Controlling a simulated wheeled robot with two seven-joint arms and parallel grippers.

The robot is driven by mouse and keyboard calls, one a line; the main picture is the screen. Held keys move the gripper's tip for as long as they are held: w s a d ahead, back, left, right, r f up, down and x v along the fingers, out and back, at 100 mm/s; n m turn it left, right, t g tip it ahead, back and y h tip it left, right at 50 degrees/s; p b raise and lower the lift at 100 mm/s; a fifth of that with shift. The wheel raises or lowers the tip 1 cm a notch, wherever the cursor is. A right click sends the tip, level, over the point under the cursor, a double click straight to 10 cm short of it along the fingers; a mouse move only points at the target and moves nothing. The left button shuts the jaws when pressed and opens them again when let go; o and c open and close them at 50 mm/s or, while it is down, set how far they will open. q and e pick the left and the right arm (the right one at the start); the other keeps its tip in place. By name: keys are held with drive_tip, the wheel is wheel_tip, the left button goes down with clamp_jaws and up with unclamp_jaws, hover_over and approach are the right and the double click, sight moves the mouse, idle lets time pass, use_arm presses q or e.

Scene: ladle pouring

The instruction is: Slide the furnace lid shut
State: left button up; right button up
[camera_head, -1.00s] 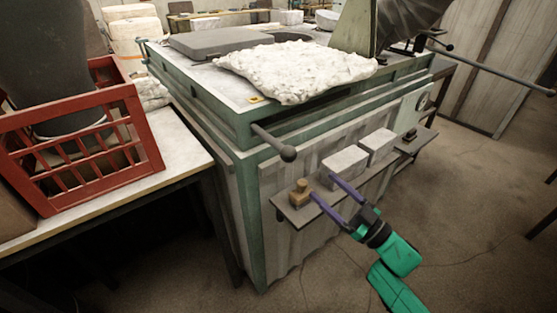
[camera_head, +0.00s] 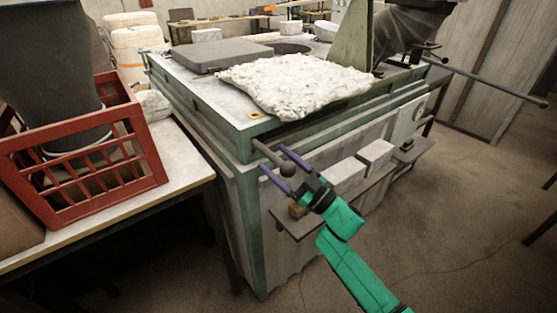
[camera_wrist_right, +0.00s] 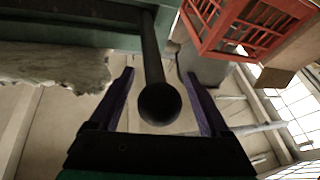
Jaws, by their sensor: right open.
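The furnace lid (camera_head: 222,52) is a flat dark-grey slab on top of the green-framed furnace (camera_head: 262,128). A dark round opening (camera_head: 292,47) shows beside its right end. A grey rod with a ball end (camera_head: 288,169) sticks out from the furnace's near corner. My right gripper (camera_head: 272,157) is open at this rod, with purple fingers on either side of it. In the right wrist view, the ball (camera_wrist_right: 159,103) and rod lie between the spread fingers (camera_wrist_right: 160,75), with gaps on both sides. My left gripper is out of view.
A crumpled whitish blanket (camera_head: 290,80) lies on the furnace top. A front shelf (camera_head: 290,229) holds pale bricks (camera_head: 345,175). A red crate (camera_head: 128,172) stands on the left table. Another long ball-ended rod (camera_head: 495,86) sticks out right. Floor at right is open.

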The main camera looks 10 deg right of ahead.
clamp_jaws()
drive_tip(key=shift+d, duration=0.1)
